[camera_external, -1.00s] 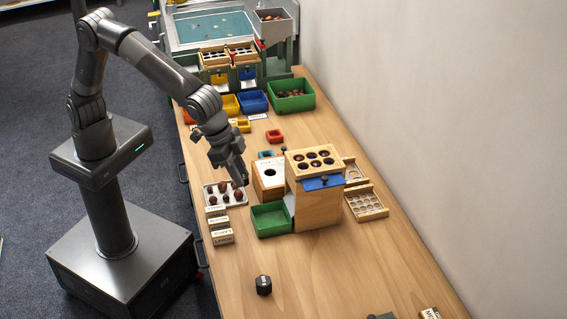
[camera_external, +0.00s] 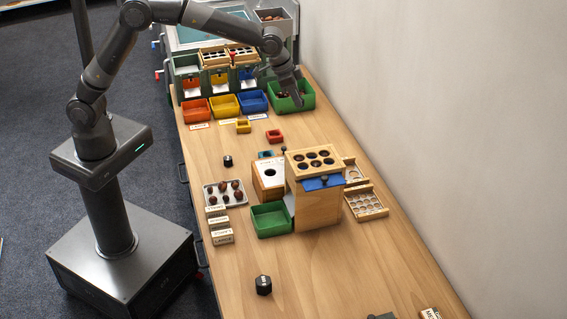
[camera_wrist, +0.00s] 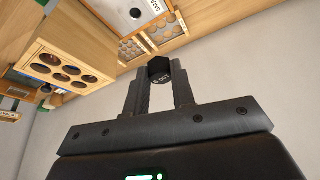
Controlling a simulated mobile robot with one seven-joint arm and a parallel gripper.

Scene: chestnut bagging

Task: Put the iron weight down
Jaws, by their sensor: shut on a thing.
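My gripper (camera_external: 297,101) is at the far end of the table, above or at the large green bin (camera_external: 311,98). In the wrist view my gripper (camera_wrist: 158,88) is shut on a dark hexagonal iron weight (camera_wrist: 159,69) with pale marking on its face. In the external view the held weight is too small and dark to make out. Another black weight (camera_external: 263,285) stands on the near part of the table. A smaller black weight (camera_external: 227,160) stands above the tray of chestnuts.
A wooden box with round holes (camera_external: 316,190) stands mid-table, with a green tray (camera_external: 271,219) beside it. The chestnut tray (camera_external: 211,203) and labelled blocks (camera_external: 221,236) line the left edge. Orange (camera_external: 196,110), yellow and blue bins stand farther back. The near table is mostly clear.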

